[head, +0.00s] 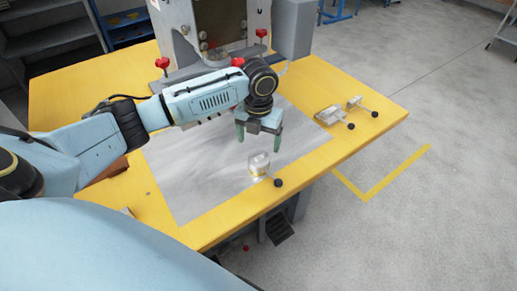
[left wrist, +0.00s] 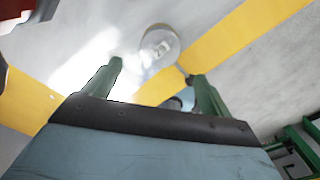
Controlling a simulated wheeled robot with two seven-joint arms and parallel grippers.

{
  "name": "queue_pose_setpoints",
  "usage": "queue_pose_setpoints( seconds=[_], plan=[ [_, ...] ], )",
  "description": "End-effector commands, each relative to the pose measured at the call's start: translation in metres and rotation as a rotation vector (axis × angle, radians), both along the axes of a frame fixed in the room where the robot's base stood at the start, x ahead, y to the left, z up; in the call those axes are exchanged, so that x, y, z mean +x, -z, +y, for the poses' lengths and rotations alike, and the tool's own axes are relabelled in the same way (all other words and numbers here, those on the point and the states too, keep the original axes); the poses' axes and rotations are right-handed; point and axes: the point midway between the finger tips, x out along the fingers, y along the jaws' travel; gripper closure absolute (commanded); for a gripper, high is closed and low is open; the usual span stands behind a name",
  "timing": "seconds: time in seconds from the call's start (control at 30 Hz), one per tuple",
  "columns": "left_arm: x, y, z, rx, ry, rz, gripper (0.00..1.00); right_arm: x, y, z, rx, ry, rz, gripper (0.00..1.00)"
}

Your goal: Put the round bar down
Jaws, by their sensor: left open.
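The round bar (head: 258,164) is a small shiny round piece with a short handle ending in a black knob. It sits at the front right edge of the grey sheet (head: 190,180) on the yellow table, its knob over the yellow border. My left gripper (head: 258,145) is open and points down, just behind and above the bar, with nothing between its fingers. In the left wrist view the round bar (left wrist: 158,46) shows just beyond the two green fingertips, apart from them. The handle is partly hidden there. My right gripper is in neither view.
Two other handled metal pieces, one wider (head: 329,115) and one smaller (head: 354,103), lie on the yellow table (head: 375,92) to the right. The welding machine (head: 222,25) stands behind my left arm. A pedal (head: 279,230) is on the floor below the front edge.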

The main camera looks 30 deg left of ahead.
Motion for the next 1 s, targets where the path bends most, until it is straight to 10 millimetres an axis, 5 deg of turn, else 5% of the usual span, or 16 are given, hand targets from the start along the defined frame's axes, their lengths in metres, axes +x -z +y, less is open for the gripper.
queue_pose_setpoints(
  seconds=[0.2, 0.77, 1.0],
  plan=[
    [0.000, -0.022, 0.000, 0.001, -0.001, 0.000, 0.16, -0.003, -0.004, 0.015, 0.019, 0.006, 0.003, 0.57],
    [0.000, -0.024, 0.000, 0.001, -0.001, 0.001, 0.16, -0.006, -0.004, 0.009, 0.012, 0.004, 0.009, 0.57],
    [0.000, -0.052, 0.000, 0.001, -0.001, 0.001, 0.16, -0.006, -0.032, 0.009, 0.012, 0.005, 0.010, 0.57]
  ],
)
